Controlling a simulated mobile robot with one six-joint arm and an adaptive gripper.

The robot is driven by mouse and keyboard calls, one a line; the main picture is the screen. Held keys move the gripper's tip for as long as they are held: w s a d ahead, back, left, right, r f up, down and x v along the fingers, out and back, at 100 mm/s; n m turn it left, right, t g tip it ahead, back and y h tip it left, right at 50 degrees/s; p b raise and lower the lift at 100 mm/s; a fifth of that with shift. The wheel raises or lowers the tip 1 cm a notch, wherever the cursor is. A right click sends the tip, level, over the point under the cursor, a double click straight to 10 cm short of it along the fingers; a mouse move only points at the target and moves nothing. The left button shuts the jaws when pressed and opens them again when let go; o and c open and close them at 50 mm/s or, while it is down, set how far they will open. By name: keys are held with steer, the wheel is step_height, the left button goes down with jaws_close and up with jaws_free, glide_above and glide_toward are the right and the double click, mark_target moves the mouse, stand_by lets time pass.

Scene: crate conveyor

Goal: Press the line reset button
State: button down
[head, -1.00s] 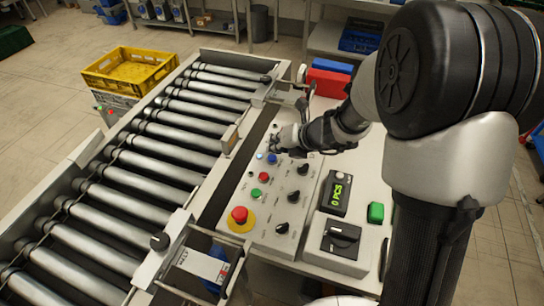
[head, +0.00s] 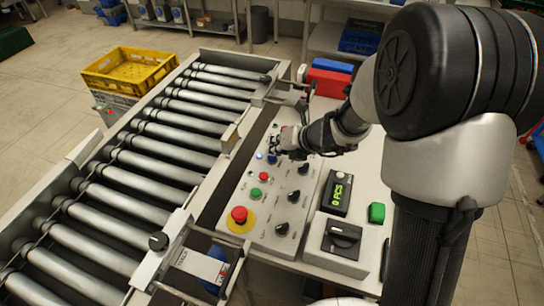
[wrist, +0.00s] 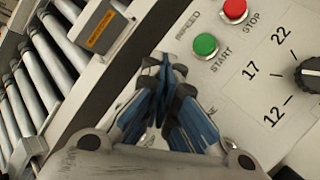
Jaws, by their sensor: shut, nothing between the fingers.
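The control panel (head: 262,207) stands beside the roller conveyor. In the wrist view the closed blue-padded fingers (wrist: 164,75) cover part of the panel, including most of a label ending in "NE". No blue button can be made out there.
Nearby are the red STOP button (wrist: 235,9), green START button (wrist: 205,45), a black dial (wrist: 310,75) and a red emergency stop (head: 240,214). A counter box (head: 337,192) and red bin (head: 327,83) stand to the right. A yellow crate (head: 130,70) is beyond the conveyor.

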steer(key=shift+f+b, duration=0.3)
steer(key=shift+f, duration=0.15)
stand_by(0.4)
steer(key=shift+r+p, duration=0.9)
steer(key=shift+r, duration=0.05)
step_height(320, 180, up, 5)
steer(key=p, duration=0.5)
stand_by(0.5)
